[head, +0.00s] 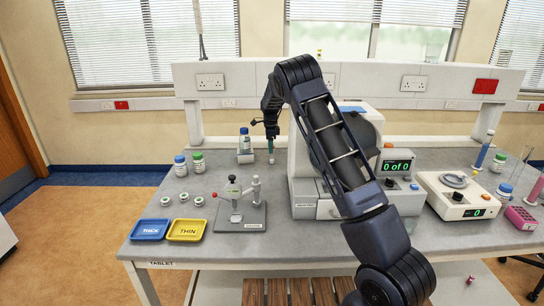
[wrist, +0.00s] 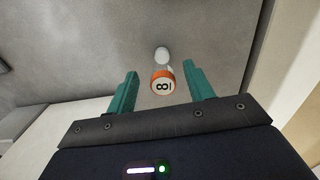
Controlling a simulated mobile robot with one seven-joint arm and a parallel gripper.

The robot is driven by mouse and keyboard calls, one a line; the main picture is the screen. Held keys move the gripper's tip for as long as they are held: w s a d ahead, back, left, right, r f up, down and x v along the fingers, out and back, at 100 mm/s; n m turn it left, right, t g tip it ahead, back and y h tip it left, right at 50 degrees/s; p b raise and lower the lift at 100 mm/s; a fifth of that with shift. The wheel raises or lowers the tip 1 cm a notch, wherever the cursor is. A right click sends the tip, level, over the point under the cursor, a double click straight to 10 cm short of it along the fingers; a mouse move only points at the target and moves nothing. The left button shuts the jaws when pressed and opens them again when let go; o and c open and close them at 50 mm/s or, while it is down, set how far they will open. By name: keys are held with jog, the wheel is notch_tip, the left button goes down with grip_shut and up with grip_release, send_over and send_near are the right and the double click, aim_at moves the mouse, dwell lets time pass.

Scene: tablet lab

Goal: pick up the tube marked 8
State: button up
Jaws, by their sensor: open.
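The tube marked 8 (wrist: 163,82) shows in the wrist view by its round cap, white with an orange rim and a black 8. A small white rounded shape (wrist: 162,54) is just beyond the cap; I cannot tell if it is part of the tube. My gripper (wrist: 160,70) is open, with one teal finger on each side of the cap and clear gaps between. In the head view my gripper (head: 271,144) points down over the back of the bench, and a small pale thing, probably the tube (head: 271,158), shows just below the fingertips.
A large white machine (head: 303,190) is close right. A small press (head: 238,205), a blue THICK tray (head: 151,229) and a yellow THIN tray (head: 187,230) are nearer the front.

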aim_at(272, 155)
jog(key=shift+w+d+f, duration=0.1)
jog(key=shift+d+f, duration=0.05)
jog(key=shift+f, duration=1)
jog(key=shift+d+f, duration=0.1)
jog(key=shift+f, duration=1.05)
jog(key=c, duration=1)
jog(key=shift+r, duration=0.1)
